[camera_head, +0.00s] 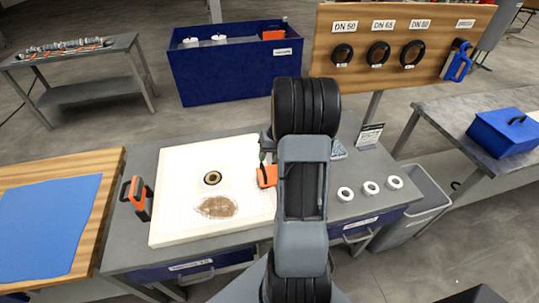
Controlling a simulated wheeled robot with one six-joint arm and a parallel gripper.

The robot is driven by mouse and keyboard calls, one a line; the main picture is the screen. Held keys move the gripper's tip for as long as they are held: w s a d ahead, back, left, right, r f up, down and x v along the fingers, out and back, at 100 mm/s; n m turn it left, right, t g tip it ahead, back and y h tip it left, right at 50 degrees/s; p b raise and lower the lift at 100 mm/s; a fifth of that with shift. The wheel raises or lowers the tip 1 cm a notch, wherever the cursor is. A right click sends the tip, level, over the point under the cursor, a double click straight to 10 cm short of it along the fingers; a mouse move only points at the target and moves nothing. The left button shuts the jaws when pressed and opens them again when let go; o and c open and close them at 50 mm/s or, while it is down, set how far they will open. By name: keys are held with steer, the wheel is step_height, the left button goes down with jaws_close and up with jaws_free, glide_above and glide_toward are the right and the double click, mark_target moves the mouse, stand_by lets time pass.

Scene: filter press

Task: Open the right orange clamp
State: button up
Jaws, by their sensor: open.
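The right orange clamp (267,176) sits at the right edge of the white filter plate (180,170). My arm stands in front of it and hides its right part, so I cannot tell its lever position. The left clamp (137,197), orange and black, stands upright at the plate's left edge. The plate has a dark-ringed round hole in its middle and a brown stain below it.
White rings (345,193) lie on the bench right of my arm, near a small sign (369,135). A grey bin (415,205) stands at the bench's right end. A blue sheet (47,225) lies on wood at left. Behind are a blue tub (235,75) and a ring board (440,25).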

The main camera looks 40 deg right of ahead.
mark_target(263, 169)
steer(key=shift+b+x, duration=2.55)
steer(key=shift+x, duration=1.2)
steer(key=shift+c, duration=0.2)
steer(key=c, duration=0.6)
steer(key=shift+c, duration=0.2)
steer(key=shift+r, duration=0.1)
steer(key=shift+s+d+r+p, duration=0.2)
steer(key=shift+d+r+p, duration=0.25)
steer(key=shift+r, duration=0.2)
steer(key=shift+d, duration=0.1)
